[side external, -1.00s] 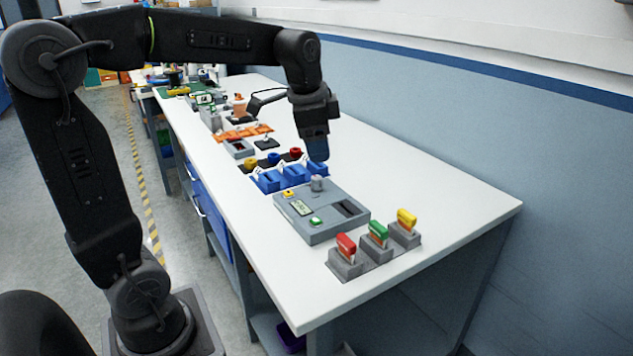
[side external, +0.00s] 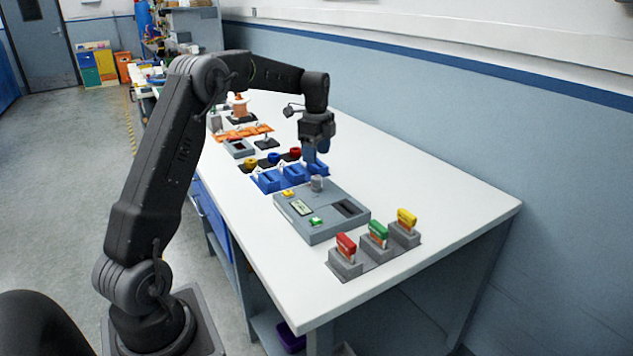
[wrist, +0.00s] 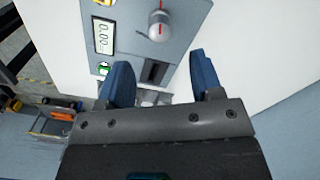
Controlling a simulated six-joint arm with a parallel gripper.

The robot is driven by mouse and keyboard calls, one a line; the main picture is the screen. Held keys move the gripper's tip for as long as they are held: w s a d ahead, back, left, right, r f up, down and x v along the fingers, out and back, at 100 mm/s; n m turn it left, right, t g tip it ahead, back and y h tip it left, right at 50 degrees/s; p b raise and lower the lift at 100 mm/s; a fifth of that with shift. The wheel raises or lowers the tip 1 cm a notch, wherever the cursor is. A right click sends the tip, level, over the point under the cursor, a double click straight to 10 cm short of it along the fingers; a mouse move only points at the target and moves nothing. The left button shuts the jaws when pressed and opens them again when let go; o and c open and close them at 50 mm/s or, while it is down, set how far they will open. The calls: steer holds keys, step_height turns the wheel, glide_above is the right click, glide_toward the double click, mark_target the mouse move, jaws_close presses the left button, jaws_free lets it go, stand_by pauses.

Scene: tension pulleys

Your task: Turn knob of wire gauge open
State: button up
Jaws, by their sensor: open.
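The wire gauge (side external: 330,226) is a flat grey box on the white table. It has a small display (side external: 302,207), a yellow button (side external: 288,193), a green button (side external: 316,221) and a dark slot (side external: 345,207). Its knob (side external: 317,183) is a grey upright cylinder near the back edge. In the wrist view the knob (wrist: 160,27) carries a red mark, and the display (wrist: 104,37) appears to read 0.00. My gripper (side external: 311,160), with blue fingers, is above and just behind the knob in the side view. In the wrist view the open fingers (wrist: 158,75) are empty and apart from the knob.
Grey holders with red (side external: 346,244), green (side external: 378,233) and yellow (side external: 406,218) handled pieces stand in front of the gauge. Blue blocks (side external: 290,177) and yellow, blue and red round parts lie behind it. The table's right side is clear.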

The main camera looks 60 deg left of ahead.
mark_target(317, 177)
step_height(317, 177, down, 9)
steer(key=shift+f, duration=0.1)
stand_by(0.4)
steer(key=c, duration=0.9)
